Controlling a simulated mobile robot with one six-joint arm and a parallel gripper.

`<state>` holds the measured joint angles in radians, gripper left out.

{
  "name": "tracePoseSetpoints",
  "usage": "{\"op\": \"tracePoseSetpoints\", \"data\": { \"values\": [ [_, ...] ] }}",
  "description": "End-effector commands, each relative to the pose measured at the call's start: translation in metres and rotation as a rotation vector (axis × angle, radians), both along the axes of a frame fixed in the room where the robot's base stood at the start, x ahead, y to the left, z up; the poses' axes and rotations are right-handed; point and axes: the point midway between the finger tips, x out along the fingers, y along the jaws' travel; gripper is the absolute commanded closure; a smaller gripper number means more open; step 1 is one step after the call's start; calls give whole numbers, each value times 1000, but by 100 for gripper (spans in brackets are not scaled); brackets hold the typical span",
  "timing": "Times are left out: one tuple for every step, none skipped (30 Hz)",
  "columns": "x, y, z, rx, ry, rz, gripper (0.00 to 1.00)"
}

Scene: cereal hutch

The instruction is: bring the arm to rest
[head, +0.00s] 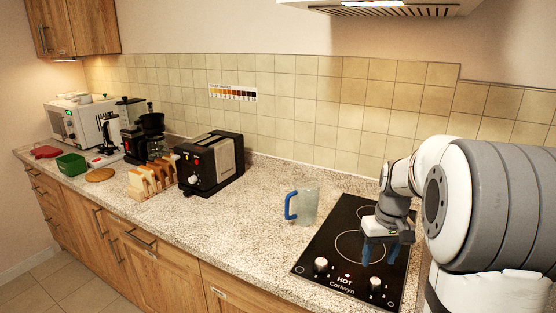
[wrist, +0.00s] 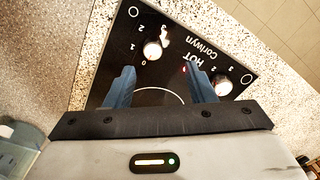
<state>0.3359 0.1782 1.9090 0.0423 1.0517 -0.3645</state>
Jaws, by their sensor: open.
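My gripper (head: 380,256) hangs over the black cooktop (head: 338,228) at the right of the counter. In the wrist view its two blue fingers (wrist: 160,85) are apart with nothing between them. The cooktop, marked HOT and Corlwyn, lies below the fingers, and its two knobs show beyond them. A small red light glows by the word HOT. My arm bends down from the right side of the head view. How far the fingertips are above the glass is hard to tell.
A clear pitcher with a blue handle (head: 303,206) stands left of the cooktop. A black toaster (head: 210,163), a wooden rack with bread (head: 152,180), coffee makers, a green bin (head: 71,164) and a microwave (head: 80,122) stand farther left. The counter front between toaster and cooktop is clear. A hood hangs above.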

Motion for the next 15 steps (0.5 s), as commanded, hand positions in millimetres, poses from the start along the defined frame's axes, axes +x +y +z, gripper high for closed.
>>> {"op": "tracePoseSetpoints", "data": {
  "values": [
    [-10, 14, 8, -8, -15, 6, 50],
    [-17, 22, 12, -12, -25, 6, 50],
    [-27, 33, 18, -18, -39, 6, 50],
    [-35, 43, 21, -23, -49, 6, 50],
    [-44, 51, 24, -27, -60, 6, 50],
    [-56, 63, 28, -31, -75, 6, 50],
    [-66, 71, 29, -33, -87, 4, 50],
    [-75, 78, 31, -35, -97, 4, 50],
    [-88, 88, 32, -38, -112, 4, 50],
    [-98, 95, 33, -39, -124, 1, 50],
    [-107, 101, 33, -41, -136, 2, 50],
    [-120, 109, 32, -41, -149, 0, 50],
    [-129, 114, 32, -42, -159, -1, 50],
    [-137, 118, 31, -42, -170, -2, 50],
    [-147, 124, 29, -42, -182, -3, 50]
  ]
}}
